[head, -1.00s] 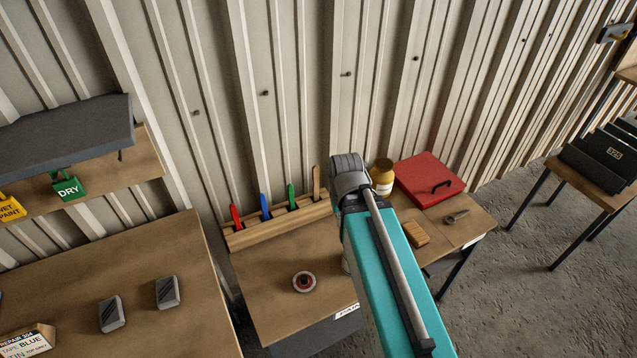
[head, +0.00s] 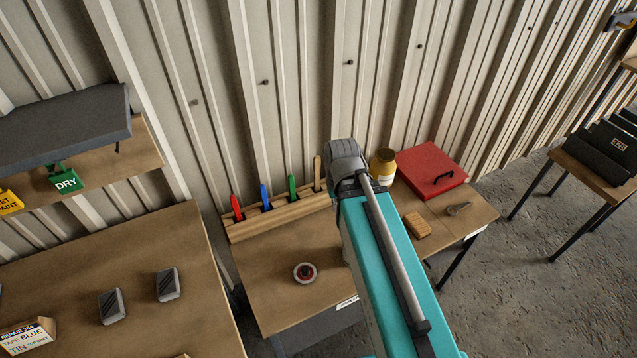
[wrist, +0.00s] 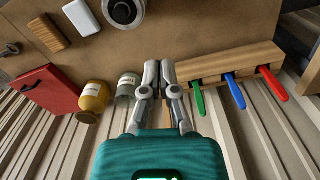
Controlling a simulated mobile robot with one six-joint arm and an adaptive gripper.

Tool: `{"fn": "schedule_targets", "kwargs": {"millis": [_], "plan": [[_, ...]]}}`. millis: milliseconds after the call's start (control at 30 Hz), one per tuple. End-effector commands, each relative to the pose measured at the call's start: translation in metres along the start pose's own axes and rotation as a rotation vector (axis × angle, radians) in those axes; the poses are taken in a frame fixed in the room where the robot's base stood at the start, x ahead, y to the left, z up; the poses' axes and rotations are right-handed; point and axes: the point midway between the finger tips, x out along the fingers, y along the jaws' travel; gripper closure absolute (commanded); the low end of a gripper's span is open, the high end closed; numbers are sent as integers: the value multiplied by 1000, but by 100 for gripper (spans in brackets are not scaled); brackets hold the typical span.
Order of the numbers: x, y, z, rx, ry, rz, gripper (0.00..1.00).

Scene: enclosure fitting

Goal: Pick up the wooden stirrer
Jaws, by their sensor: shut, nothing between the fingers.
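The wooden stirrer (head: 317,172) stands upright at the right end of a slotted wooden rack (head: 280,217) against the wall, beside green, blue and red handles. In the head view my arm stands just right of it, and my gripper's fingers are hidden behind the arm. In the wrist view my gripper (wrist: 160,68) is shut and empty, with its tips by the end of the rack (wrist: 215,64).
A yellow jar (head: 383,166), red case (head: 432,172) and brown block (head: 416,224) are on the bench right of my arm. A grey jar (wrist: 128,86) is close beside my fingers. A round tin (head: 305,272) sits in front of the rack. The corrugated wall is close behind.

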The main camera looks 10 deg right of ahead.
Motion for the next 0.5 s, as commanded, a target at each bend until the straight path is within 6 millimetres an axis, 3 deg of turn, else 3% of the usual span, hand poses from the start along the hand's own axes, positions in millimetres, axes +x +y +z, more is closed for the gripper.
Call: {"fn": "schedule_targets", "kwargs": {"millis": [300, 500], "plan": [[0, 0, 0, 0, 0, 0, 98], [-1, 0, -5, -26, 0, 0, 61]]}}
